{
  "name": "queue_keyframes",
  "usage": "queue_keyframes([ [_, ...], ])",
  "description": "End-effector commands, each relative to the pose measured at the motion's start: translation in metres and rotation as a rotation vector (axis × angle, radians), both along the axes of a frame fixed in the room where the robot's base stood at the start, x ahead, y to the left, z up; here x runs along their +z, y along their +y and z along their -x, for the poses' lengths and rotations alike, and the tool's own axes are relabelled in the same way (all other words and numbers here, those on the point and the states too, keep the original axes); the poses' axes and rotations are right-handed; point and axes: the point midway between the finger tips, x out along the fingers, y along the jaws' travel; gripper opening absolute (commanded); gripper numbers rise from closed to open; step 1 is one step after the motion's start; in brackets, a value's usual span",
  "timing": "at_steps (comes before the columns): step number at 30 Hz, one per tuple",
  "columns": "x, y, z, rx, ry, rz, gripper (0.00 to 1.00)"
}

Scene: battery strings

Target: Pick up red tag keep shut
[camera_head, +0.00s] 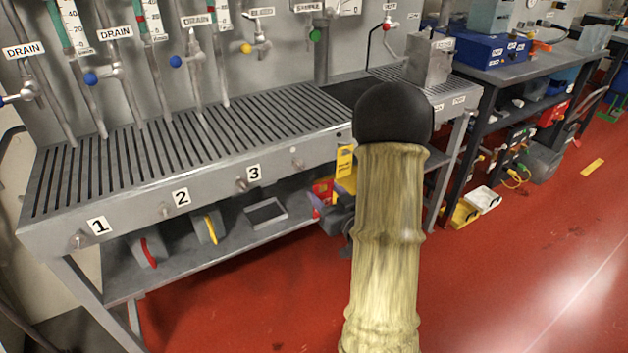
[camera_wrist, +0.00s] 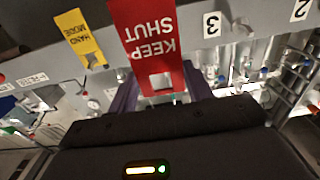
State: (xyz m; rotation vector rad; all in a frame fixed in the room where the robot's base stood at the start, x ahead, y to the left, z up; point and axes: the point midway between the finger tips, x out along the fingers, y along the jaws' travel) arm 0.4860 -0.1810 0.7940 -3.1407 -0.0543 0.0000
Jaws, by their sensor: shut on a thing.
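The red tag (camera_wrist: 147,38) with the words KEEP SHUT fills the upper middle of the wrist view, upside down, with a square hole at its lower end. My gripper (camera_wrist: 163,97) has its purple fingers on either side of that end and is shut on the tag. In the head view a small red patch of the tag (camera_head: 322,187) shows by a purple finger of my gripper (camera_head: 316,204), below the bench's front edge. My arm hides much of the gripper there.
A yellow HAND MODE tag (camera_head: 345,160) hangs on the bench front, close to the red tag. The slotted bench (camera_head: 170,190) has pegs and number plates along its front and a shelf (camera_head: 190,262) with items below. Red floor (camera_head: 500,290) is open to the right.

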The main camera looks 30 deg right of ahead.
Motion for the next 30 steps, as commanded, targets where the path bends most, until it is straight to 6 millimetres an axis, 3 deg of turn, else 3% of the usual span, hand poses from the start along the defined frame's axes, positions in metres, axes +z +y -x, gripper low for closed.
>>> queue_keyframes([
  [30, 0.003, -0.002, 0.058, 0.002, 0.003, 0.000, 0.29],
])
